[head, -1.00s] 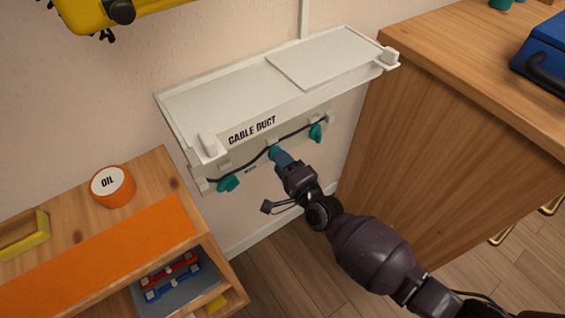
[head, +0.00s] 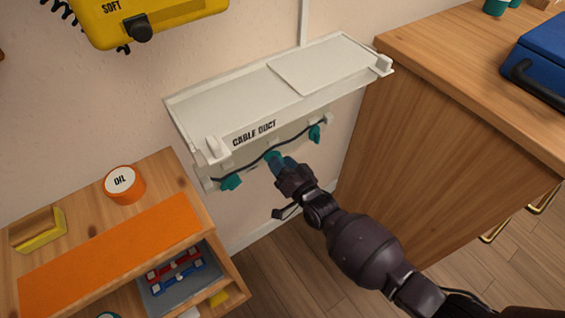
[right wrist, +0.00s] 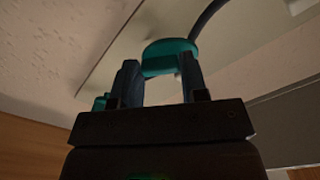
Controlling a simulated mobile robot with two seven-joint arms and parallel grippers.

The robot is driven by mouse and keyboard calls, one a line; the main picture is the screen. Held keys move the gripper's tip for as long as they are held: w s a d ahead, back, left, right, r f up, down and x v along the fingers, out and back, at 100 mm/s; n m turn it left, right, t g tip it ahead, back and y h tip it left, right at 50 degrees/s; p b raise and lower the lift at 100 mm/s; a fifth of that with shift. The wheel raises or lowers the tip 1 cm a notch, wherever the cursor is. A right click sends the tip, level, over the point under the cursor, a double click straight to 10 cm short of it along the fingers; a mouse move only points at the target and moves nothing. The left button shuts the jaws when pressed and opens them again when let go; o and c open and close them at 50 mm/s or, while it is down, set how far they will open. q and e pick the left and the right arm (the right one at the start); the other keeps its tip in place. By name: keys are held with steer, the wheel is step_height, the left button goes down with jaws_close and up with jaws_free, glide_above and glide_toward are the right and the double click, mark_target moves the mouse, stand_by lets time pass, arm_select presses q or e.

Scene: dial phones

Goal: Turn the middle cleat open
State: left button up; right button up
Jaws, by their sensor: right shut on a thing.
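Three teal cleats sit along the cable: a left cleat (head: 231,182), a middle cleat (head: 272,156) and a right cleat (head: 315,133). My right gripper (head: 285,165) is at the middle cleat, with its fingers on it and partly hiding it. In the right wrist view the teal middle cleat (right wrist: 168,56) sits between the two fingertips (right wrist: 158,80), and the cable passes beside it. My left gripper is not in view.
A yellow box (head: 170,22) is on the wall above.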

arm_select(q)
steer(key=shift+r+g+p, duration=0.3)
steer(key=shift+p, duration=0.45)
arm_select(e)
steer(key=n, duration=1.2)
steer(key=shift+f+n, duration=0.15)
steer(key=shift+n, duration=0.25)
steer(key=o, duration=0.9)
steer(key=shift+s+d, duration=0.1)
